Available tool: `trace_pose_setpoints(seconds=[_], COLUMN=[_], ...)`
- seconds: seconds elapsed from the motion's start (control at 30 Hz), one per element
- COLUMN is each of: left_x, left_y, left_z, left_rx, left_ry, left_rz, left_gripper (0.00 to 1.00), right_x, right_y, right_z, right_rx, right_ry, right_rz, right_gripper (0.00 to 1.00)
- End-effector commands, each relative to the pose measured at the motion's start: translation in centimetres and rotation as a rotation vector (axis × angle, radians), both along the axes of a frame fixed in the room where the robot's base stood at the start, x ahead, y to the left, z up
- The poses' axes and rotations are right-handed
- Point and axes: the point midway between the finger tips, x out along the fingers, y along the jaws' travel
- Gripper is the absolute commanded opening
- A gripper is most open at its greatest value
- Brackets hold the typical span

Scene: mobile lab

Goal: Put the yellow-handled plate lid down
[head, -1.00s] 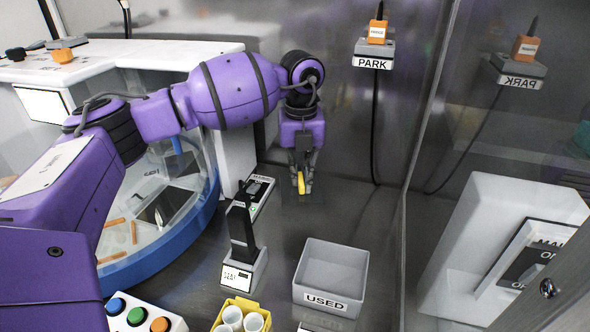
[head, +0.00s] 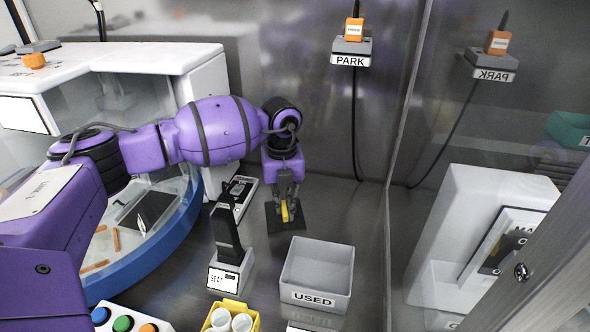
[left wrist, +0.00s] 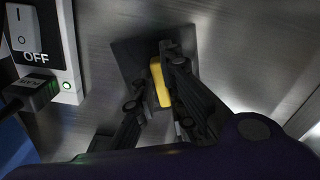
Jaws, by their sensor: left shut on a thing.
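My left gripper (head: 288,207) points down and is shut on the yellow handle. In the left wrist view the handle (left wrist: 160,84) sits between the dark fingers, and the dark plate (left wrist: 127,52) shows behind them. The plate looks flat, at or close above the grey metal bench; I cannot tell whether it touches. My right gripper is not in view.
A grey bin marked USED (head: 317,275) stands just in front of the lid. A black upright device on a white base (head: 228,250) stands to its left. A white switch box (left wrist: 38,35) is near in the wrist view. Bench right of the lid (head: 345,215) is clear.

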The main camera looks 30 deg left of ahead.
Motion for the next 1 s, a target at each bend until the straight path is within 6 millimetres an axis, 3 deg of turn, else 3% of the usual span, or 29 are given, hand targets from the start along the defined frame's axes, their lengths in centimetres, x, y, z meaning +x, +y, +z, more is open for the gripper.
trace_pose_setpoints(seconds=[0.03, 0.17, 0.57, 0.67, 1.0], left_x=[-0.1, -0.1, -0.1, 0.0, 0.1], left_y=[0.0, 0.0, 0.0, 0.1, 0.0], left_z=[-0.2, -0.2, 0.3, 1.5, 8.8], left_rx=[0.000, 0.000, 0.000, 0.000, 0.000], left_ry=[0.001, 0.002, 0.001, 0.000, -0.003], left_rz=[0.000, 0.000, 0.000, 0.000, 0.000], left_gripper=[0.13, 0.29, 0.29, 0.29, 0.29], right_x=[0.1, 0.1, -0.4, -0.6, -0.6], right_y=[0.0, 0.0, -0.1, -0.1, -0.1], right_z=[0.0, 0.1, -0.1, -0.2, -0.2], right_rx=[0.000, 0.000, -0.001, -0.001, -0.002], right_ry=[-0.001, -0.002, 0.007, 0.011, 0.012], right_rz=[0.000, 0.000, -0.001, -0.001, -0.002], right_gripper=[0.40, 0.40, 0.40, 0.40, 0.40])
